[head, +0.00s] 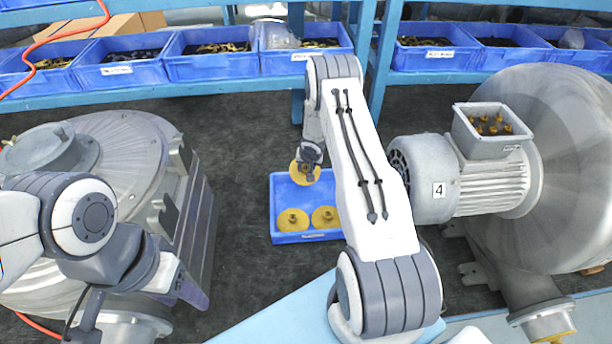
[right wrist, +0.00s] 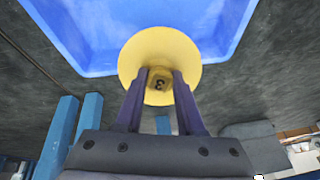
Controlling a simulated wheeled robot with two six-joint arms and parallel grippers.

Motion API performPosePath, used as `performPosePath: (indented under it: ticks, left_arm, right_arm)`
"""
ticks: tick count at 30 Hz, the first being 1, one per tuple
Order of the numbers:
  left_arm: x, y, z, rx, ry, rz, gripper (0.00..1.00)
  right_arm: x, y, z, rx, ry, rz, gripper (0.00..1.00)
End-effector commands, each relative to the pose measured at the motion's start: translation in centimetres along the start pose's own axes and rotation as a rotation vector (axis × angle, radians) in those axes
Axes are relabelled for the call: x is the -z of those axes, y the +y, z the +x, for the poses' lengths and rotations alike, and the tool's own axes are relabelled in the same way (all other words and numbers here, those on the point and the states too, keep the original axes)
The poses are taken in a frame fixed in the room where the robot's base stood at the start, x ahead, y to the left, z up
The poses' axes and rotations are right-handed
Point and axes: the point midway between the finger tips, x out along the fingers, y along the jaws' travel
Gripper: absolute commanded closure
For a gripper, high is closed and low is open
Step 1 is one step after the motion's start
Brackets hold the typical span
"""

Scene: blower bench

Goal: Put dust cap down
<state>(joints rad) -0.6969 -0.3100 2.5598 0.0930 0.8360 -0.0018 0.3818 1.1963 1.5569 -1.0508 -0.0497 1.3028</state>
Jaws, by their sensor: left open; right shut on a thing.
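A round yellow dust cap (head: 304,173) is held by my right gripper (head: 309,163) over the far part of a small blue tray (head: 307,237). In the right wrist view the gripper (right wrist: 158,82) has both fingers closed on the knob of the cap (right wrist: 160,50), and the blue tray (right wrist: 95,45) lies beyond it. Two more yellow caps, a left one (head: 291,220) and a right one (head: 325,216), lie in the near part of the tray. My left gripper (head: 190,281) is open and empty at the left, in front of a grey blower housing.
The grey blower housing (head: 125,160) stands at the left. A blower with a motor marked 4 (head: 480,185) stands at the right. Behind, a blue shelf holds several blue bins (head: 210,66). Dark floor (head: 235,150) is clear around the tray.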

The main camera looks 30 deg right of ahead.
Motion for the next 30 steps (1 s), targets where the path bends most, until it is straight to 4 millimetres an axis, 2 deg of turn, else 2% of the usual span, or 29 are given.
performPosePath:
  ticks: [3, 7, 18, 19, 20, 21, 30]
  left_arm:
    - [-0.1, -0.1, 1.9, 0.0, 0.0, -0.002, 0.5]
    - [-0.2, -0.2, 3.4, 0.0, 0.0, -0.004, 0.5]
    - [-0.2, -0.2, 3.5, 0.0, 0.0, -0.005, 0.5]
    - [-0.2, -0.2, 3.4, 0.0, 0.0, -0.005, 0.5]
    - [-0.2, -0.2, 3.4, 0.0, 0.0, -0.005, 0.5]
    - [-0.2, -0.2, 3.4, 0.0, 0.0, -0.005, 0.5]
    - [-0.2, -0.2, 3.3, 0.0, 0.0, -0.005, 0.5]
  right_arm:
    - [-0.8, 0.3, 1.9, 0.0, -0.001, 0.0, 1.0]
    - [-1.4, 0.6, 3.4, 0.0, 0.0, 0.001, 1.0]
    - [-1.4, 0.6, 3.5, 0.0, 0.0, 0.0, 1.0]
    - [-1.4, 0.6, 3.4, 0.0, 0.0, 0.0, 0.51]
    - [-1.4, 0.6, 3.4, 0.0, 0.0, 0.0, 0.4]
    - [-1.4, 0.6, 3.4, 0.0, 0.0, 0.0, 0.33]
    - [-1.4, 0.6, 3.3, 0.0, 0.0, 0.0, 0.33]
